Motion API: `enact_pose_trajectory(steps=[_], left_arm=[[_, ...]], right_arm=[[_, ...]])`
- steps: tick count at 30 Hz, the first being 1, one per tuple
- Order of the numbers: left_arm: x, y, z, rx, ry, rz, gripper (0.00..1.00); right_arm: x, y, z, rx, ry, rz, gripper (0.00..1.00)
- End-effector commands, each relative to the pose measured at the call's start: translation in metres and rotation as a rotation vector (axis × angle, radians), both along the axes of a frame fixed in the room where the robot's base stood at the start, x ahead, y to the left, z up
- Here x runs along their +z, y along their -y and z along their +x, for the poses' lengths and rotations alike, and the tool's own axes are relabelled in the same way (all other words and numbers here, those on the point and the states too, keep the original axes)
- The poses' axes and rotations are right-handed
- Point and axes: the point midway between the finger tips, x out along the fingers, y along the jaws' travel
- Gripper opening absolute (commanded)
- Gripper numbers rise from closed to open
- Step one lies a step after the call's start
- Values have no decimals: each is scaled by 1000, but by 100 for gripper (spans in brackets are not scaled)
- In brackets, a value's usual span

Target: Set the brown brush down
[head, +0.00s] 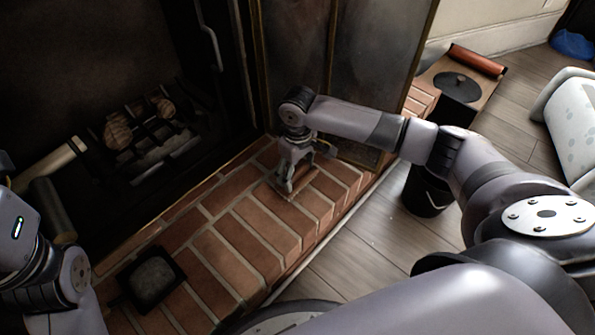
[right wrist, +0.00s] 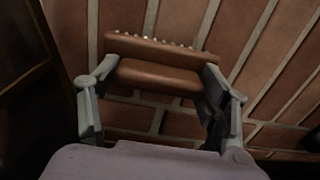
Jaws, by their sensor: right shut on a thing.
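My right gripper (head: 286,186) is over the brick hearth (head: 240,245), pointing down, in front of the fireplace screen. In the right wrist view, its two fingers (right wrist: 160,95) are on either side of the brown brush (right wrist: 155,76), shut on it. The brush has a smooth brown body and a row of pale bristle tips along its far edge.
A dark square pan (head: 150,281) lies on the hearth at the lower left. A fire grate with logs (head: 147,130) is inside the fireplace. A black bucket (head: 428,190) stands on the floor at right. The hearth bricks between pan and gripper are clear.

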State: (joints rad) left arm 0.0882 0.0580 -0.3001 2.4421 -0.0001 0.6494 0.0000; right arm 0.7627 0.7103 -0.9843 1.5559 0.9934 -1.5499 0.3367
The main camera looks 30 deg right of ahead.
Motion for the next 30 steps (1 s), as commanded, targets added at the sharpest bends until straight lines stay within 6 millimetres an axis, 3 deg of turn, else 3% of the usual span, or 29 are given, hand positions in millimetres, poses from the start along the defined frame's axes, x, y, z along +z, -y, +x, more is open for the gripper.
enact_pose_trajectory(steps=[6, 7, 15, 26, 30], left_arm=[[1, 0, 1, 0, -8, -1, 67], [-1, 0, 1, 0, -10, 0, 67], [-1, 0, 1, 0, -7, 0, 67], [-3, 0, 1, -1, -7, 0, 67], [4, 0, 1, 0, -9, -1, 67]], right_arm=[[-2, 0, 0, -1, -1, 1, 48], [-2, 0, 0, -1, 0, 0, 72], [-2, 0, 0, -1, 0, 0, 90], [-1, 0, 0, 0, 1, -1, 91], [15, 0, 1, 0, 2, 1, 91]])
